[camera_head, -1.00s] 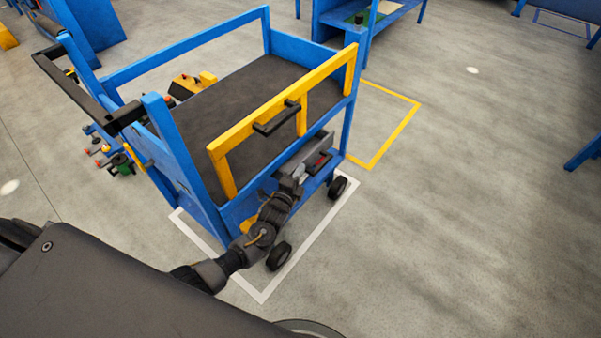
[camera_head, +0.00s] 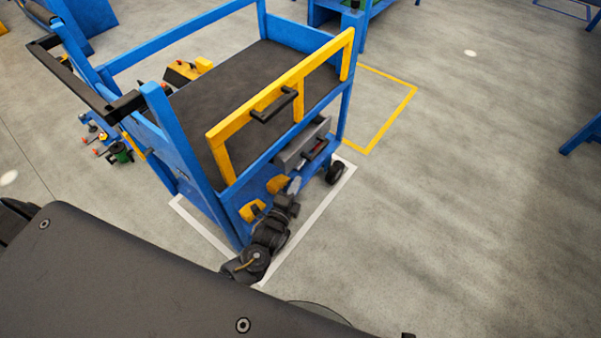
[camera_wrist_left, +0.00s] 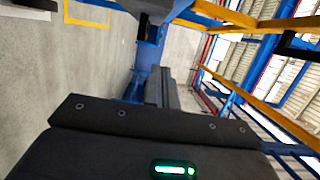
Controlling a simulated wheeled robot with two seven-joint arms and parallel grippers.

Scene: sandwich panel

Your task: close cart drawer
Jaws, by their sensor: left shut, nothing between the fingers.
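The blue cart (camera_head: 160,120) stands left of centre in the head view. How far the drawer stands out is hard to tell. My left gripper (camera_head: 294,186) is shut and empty, just below and left of the drawer; contact cannot be made out. In the left wrist view its fingers (camera_wrist_left: 164,88) are together, pointing along the cart's side. My right gripper is not in view.
A yellow rail (camera_head: 268,95) with a black handle crosses above the drawer. A black wheel (camera_head: 336,172) stands below it. The white floor outline (camera_head: 320,205) surrounds the cart's base. Open floor lies to the right. A blue workbench (camera_head: 350,14) stands behind.

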